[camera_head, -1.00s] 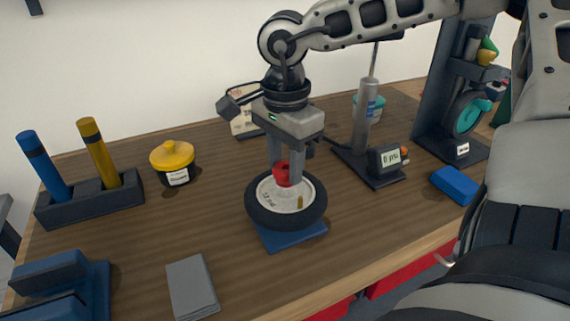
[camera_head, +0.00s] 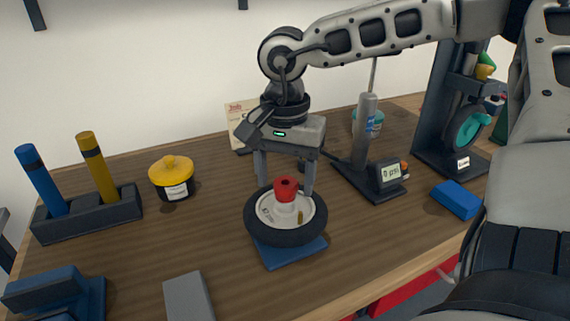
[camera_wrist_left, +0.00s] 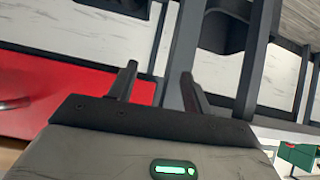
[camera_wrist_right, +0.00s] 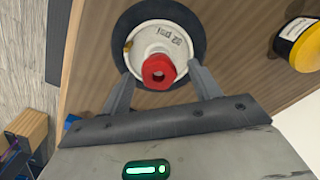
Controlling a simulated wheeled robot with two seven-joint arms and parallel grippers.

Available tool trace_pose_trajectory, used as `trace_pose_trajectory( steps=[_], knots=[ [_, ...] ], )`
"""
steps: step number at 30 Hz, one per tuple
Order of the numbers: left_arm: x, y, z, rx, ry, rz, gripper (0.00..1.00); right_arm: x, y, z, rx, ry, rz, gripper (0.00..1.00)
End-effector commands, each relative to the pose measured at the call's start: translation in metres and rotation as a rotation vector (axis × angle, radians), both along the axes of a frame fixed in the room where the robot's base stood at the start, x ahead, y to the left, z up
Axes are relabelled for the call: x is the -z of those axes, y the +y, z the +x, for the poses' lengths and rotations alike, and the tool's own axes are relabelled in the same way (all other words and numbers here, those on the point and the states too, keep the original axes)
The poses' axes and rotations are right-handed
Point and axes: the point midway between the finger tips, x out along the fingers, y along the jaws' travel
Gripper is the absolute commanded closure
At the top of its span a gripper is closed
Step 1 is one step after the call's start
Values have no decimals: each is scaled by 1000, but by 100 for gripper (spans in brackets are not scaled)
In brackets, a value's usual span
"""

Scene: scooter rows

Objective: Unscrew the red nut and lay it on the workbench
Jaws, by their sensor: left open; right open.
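The red nut (camera_head: 287,188) sits on top of the pale hub at the centre of a small black-tyred wheel (camera_head: 262,236). The wheel lies flat on a blue block (camera_head: 293,254) on the wooden workbench (camera_head: 190,240). My right gripper (camera_head: 284,188) is open above the wheel, its two fingers apart on either side of the nut. In the right wrist view the nut (camera_wrist_right: 158,72) shows between the spread fingertips (camera_wrist_right: 160,80), with gaps on both sides. My left gripper (camera_wrist_left: 158,75) is open and empty in the left wrist view, away from the nut, and does not show in the head view.
A yellow-lidded pot (camera_head: 172,178) and a rack (camera_head: 88,216) with blue and yellow handles stand left. A pump stand with a gauge (camera_head: 388,173) and a blue box (camera_head: 455,199) stand right. A grey block (camera_head: 188,298) lies in front. Bare wood lies left of the wheel.

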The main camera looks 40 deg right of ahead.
Motion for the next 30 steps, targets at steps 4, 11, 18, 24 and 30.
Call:
trace_pose_trajectory(
  steps=[4,11,18,24,30],
  knots=[
    [10,-7,3,0,-13,-26,50,5,0,0,0,2,0,38],
    [-7,-10,4,3,-24,-46,50,-29,0,0,2,-6,1,38],
    [-10,-8,3,4,-23,-41,50,-91,0,1,2,-6,-1,38],
    [-11,-8,3,6,-21,-37,50,-133,0,0,1,-5,-2,38],
    [-11,-7,3,6,-20,-33,50,-156,0,0,0,-3,-1,38]
  ],
)
